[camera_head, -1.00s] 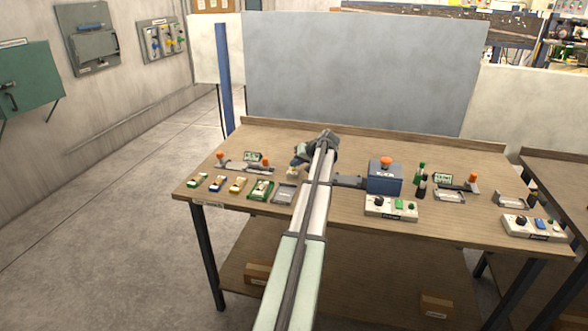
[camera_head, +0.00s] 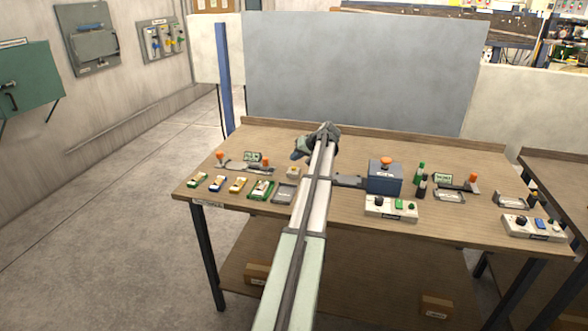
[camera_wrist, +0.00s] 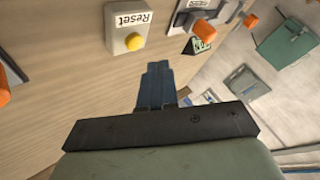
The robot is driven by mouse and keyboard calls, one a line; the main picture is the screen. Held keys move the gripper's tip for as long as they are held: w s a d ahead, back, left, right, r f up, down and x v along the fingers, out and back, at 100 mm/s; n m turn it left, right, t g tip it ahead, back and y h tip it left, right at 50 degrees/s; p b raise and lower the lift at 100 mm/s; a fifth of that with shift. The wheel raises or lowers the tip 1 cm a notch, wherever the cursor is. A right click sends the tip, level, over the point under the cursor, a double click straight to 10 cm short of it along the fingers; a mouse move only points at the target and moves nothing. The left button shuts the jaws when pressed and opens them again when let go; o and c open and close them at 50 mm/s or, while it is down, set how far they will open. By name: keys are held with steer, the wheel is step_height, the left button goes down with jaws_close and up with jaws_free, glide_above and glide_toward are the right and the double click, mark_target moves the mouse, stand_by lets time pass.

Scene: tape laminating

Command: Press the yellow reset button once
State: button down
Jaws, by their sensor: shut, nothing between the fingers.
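The yellow reset button (camera_wrist: 133,41) sits on a small pale box labelled "Reset" (camera_wrist: 130,22) in the wrist view. In the head view the small reset box (camera_head: 293,173) stands on the table just left of my arm; its button is too small to make out clearly. My gripper (camera_wrist: 157,68) is shut and empty, with its blue fingers together. The fingertips are beside the box in the wrist picture and apart from the button. In the head view my gripper (camera_head: 296,155) is above and behind the box, partly covered by my arm.
An orange-topped blue box (camera_head: 385,178) stands right of my arm. A control panel (camera_head: 390,207) is in front of it. Several small coloured parts (camera_head: 217,183) and a grey tray (camera_head: 285,194) lie to the left. Orange knobs (camera_head: 220,155) stand up nearby.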

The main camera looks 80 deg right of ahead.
mark_target(296, 168)
steer(key=shift+r, duration=1.8)
